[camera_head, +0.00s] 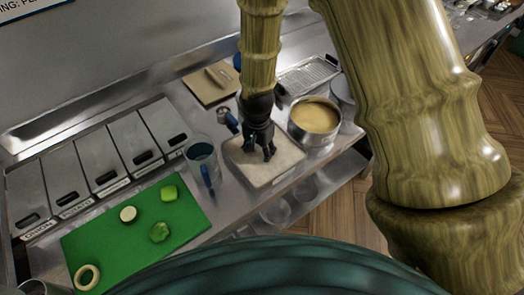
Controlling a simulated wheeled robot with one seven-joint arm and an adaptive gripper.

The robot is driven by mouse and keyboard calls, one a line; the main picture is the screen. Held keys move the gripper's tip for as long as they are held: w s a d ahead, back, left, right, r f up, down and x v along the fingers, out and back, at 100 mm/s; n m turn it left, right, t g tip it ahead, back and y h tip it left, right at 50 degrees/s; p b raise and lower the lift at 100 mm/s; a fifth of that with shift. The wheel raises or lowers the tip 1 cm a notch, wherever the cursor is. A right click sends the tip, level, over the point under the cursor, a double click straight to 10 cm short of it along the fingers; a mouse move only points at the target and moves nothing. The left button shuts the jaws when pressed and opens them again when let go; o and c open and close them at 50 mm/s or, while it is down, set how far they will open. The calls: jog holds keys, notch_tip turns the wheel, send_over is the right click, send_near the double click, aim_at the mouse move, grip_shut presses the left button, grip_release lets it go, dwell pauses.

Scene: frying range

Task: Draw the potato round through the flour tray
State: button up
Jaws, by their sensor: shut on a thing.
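My gripper (266,155) points down over the flour tray (283,180), a shallow pale rectangular tray on the steel counter. Its dark fingertips are low, at or just above the flour surface. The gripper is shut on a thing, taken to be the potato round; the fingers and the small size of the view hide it. I cannot tell whether the round touches the flour.
A steel pot of yellow batter (316,117) stands close right of the tray. A wire rack (308,75) and a wooden board (210,86) lie behind. A jug (202,160) and green board (190,228) with several cut vegetables are left. Lidded bins (100,150) line the back.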

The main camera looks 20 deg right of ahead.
jog(key=shift+d, duration=1.35)
jog(key=shift+a, duration=0.15)
jog(key=shift+a+p, duration=0.35)
jog(key=shift+a, duration=0.85)
jog(key=shift+d, duration=0.15)
jog(key=shift+d, duration=0.55)
jog(key=shift+r, duration=0.15)
jog(key=shift+r+p, duration=3.15)
jog(key=shift+r, duration=0.7)
